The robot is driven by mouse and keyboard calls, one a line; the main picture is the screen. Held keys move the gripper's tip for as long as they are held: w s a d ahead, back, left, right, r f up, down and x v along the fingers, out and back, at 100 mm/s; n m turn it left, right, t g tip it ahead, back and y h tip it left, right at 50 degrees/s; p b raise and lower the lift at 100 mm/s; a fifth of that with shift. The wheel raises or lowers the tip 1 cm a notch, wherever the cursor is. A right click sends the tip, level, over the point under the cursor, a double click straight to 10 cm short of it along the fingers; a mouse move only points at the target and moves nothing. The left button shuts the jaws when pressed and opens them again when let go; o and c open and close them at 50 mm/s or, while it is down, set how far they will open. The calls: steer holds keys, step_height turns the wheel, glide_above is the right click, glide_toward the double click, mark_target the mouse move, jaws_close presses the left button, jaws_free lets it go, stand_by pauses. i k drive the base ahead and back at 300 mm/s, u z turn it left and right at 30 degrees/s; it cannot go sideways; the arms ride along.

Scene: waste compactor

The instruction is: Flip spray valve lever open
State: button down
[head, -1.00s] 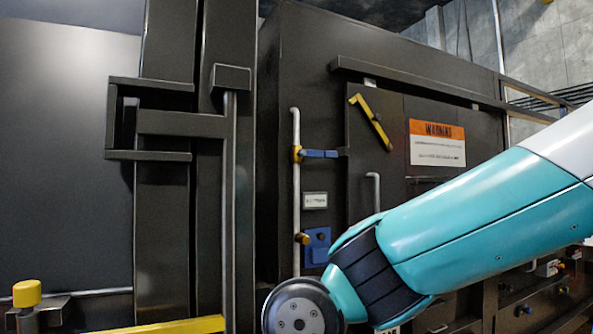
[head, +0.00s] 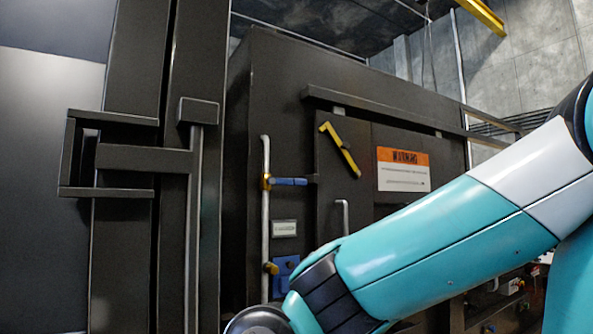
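A thin grey vertical pipe (head: 265,215) runs up the dark compactor housing. On it sits a valve with a yellow body and a blue lever (head: 289,182), which points right, about horizontal. I take this to be the spray valve. Lower on the pipe is a brass-coloured fitting (head: 271,268) beside a blue box (head: 286,272). My teal arm comes in from the right and its wrist reaches the bottom edge, below and a little right of the valve. My gripper is out of frame, so its fingers are hidden from view.
A yellow handle (head: 340,149) is on the compactor panel, left of an orange and white warning sign (head: 404,169). A grey curved handle (head: 342,215) is below it. A dark post with a latch bracket (head: 127,158) stands at left.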

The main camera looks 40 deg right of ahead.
mark_target(296, 182)
steer(key=z, duration=1.9)
steer(key=i, duration=1.5)
steer(key=u, duration=2)
